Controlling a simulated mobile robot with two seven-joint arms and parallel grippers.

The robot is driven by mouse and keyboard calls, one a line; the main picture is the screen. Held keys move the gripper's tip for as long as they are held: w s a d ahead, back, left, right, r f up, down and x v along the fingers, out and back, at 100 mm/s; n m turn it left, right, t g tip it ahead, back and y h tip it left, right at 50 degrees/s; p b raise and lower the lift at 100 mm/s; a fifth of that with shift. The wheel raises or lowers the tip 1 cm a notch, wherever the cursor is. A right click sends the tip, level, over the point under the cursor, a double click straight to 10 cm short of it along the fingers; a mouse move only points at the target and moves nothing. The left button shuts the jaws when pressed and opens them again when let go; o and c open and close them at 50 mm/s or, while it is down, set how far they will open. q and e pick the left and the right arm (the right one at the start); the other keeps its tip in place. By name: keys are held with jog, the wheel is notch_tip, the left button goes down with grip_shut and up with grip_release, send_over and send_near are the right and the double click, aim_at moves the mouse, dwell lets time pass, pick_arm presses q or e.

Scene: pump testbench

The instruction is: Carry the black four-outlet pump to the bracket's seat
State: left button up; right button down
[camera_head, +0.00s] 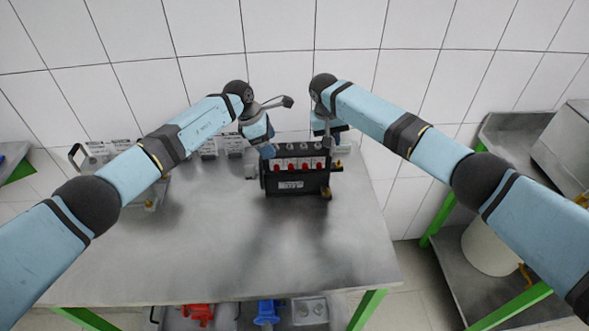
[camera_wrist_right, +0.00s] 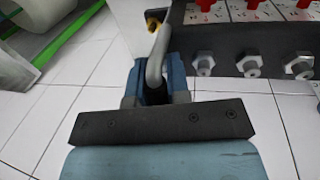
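In the head view my right gripper (camera_head: 328,140) is at the pump's right end. My left gripper (camera_head: 267,148) is at its left end and appears closed on it, its fingertips partly hidden. I cannot make out the bracket's seat.
The front of the metal table (camera_head: 220,265) is clear. Red (camera_head: 198,313) and blue (camera_head: 266,312) parts lie below the front edge. A side bench with a white bucket (camera_head: 488,250) stands right.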

pick_arm(q)
jog(key=c, duration=0.6)
jog(key=shift+o, duration=0.2)
dwell(0.6)
jog(key=shift+w+r, duration=0.15)
jog(key=shift+r, duration=0.05)
